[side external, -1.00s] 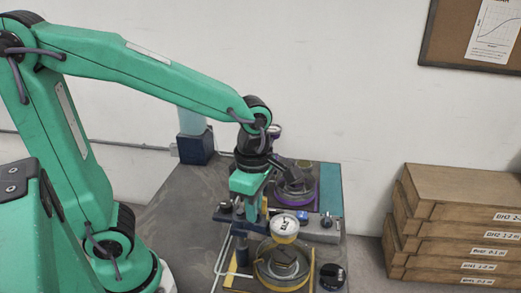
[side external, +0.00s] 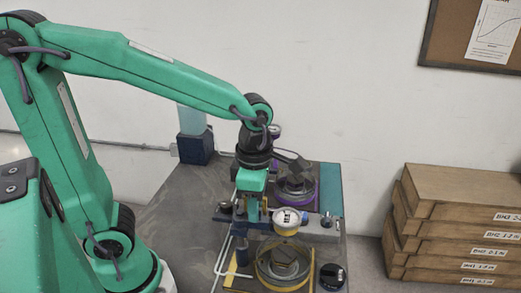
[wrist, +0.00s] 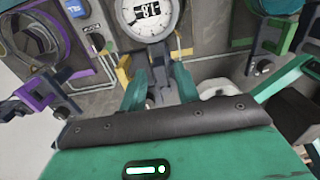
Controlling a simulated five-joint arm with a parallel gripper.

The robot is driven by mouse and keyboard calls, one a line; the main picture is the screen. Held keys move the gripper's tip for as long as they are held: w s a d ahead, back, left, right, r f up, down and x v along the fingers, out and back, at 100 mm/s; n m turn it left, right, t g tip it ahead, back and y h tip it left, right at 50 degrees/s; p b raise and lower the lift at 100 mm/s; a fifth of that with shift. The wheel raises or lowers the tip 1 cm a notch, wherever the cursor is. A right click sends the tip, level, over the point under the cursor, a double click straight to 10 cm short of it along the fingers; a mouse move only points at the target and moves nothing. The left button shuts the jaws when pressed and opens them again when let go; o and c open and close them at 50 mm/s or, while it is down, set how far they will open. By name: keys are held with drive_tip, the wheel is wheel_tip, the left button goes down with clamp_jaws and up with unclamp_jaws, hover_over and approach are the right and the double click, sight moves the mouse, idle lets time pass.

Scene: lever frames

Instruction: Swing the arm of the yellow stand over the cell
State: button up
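The yellow stand shows its dark blue column (side external: 242,250) beside the yellow-ringed cell (side external: 284,264), which holds a dark block. The stand's round white dial gauge (side external: 287,220) appears behind the cell in the side view; its height over the table is unclear. The dial also fills the top middle of the wrist view (wrist: 148,14). My gripper (side external: 253,218) is low, just left of the dial. In the wrist view its two green fingers (wrist: 160,82) are apart, with a grey part between them. I cannot tell whether they touch it. The stand's arm is mostly hidden.
A purple-ringed cell (side external: 296,188) stands behind, with another in the wrist view (wrist: 28,45). A green-marked unit (wrist: 278,6) is at the wrist view's top right. A black round knob (side external: 332,276) lies right of the yellow cell. Stacked boxes (side external: 455,225) stand off the table.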

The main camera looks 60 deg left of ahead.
idle(0.3)
drive_tip(key=shift+r, duration=3.9)
drive_tip(key=s+a+m+t, duration=0.2)
drive_tip(key=a+m, duration=0.1)
drive_tip(key=m, duration=1)
drive_tip(key=s+a+f+m+t, duration=0.1)
drive_tip(key=s+a+m+t, duration=0.1)
drive_tip(key=m, duration=1.2)
drive_tip(key=shift+s+a+t, duration=0.4)
drive_tip(key=shift+a+t, duration=0.4)
drive_tip(key=shift+a, duration=0.3)
